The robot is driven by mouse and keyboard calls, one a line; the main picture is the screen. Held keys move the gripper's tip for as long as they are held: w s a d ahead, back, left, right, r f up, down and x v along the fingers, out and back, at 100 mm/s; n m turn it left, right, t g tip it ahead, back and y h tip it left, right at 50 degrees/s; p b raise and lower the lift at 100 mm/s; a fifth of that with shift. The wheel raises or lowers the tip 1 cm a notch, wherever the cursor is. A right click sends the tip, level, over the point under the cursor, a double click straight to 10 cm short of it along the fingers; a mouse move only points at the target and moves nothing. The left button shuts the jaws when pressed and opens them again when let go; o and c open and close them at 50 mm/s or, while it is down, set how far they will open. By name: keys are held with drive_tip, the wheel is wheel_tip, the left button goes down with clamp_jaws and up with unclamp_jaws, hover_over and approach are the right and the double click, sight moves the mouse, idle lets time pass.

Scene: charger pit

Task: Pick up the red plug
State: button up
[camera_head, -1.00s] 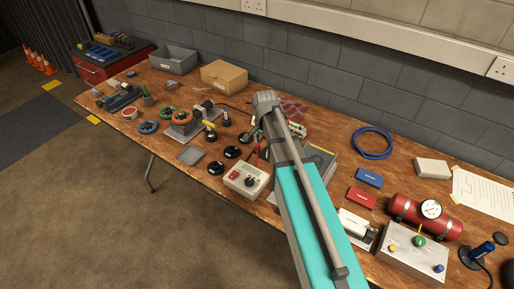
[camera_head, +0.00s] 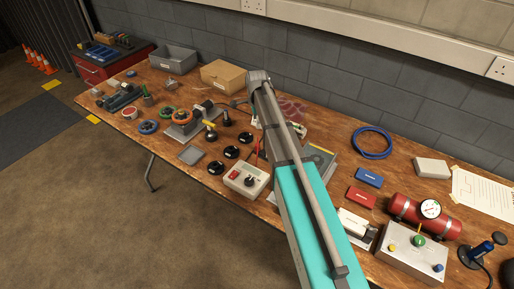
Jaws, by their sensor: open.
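My arm reaches over the middle of the bench, its wrist at the far end bent downward. My gripper (camera_head: 255,122) hangs below the wrist and is mostly hidden by my own forearm; only a small grey part shows at the forearm's left edge. It is open. A thin red upright piece (camera_head: 258,145) shows just left of the forearm, behind the grey switch box (camera_head: 246,180). It is too small to tell whether it is the red plug. I see nothing held, but the space between the fingers is hidden.
Black round sockets (camera_head: 231,152) and a yellow-topped black part (camera_head: 210,133) stand left of the forearm. A red block (camera_head: 361,197), a blue block (camera_head: 369,178), a red cylinder with a gauge (camera_head: 426,214) and a control box (camera_head: 412,255) lie right. A cardboard box (camera_head: 223,76) stands behind.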

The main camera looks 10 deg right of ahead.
sight(257, 144)
drive_tip(key=shift+f, duration=0.1)
wheel_tip(257, 144, down, 8)
drive_tip(key=b, duration=0.8)
drive_tip(key=shift+f+b, duration=0.2)
drive_tip(key=shift+b, duration=0.15)
drive_tip(key=shift+s+f, duration=0.1)
drive_tip(key=shift+f, duration=0.05)
drive_tip(key=f+b, duration=0.2)
drive_tip(key=b, duration=0.1)
drive_tip(key=shift+s+f, duration=0.3)
drive_tip(key=shift+f, duration=0.05)
drive_tip(key=shift+f+b, duration=1.1)
clamp_jaws()
drive_tip(key=shift+r, duration=0.2)
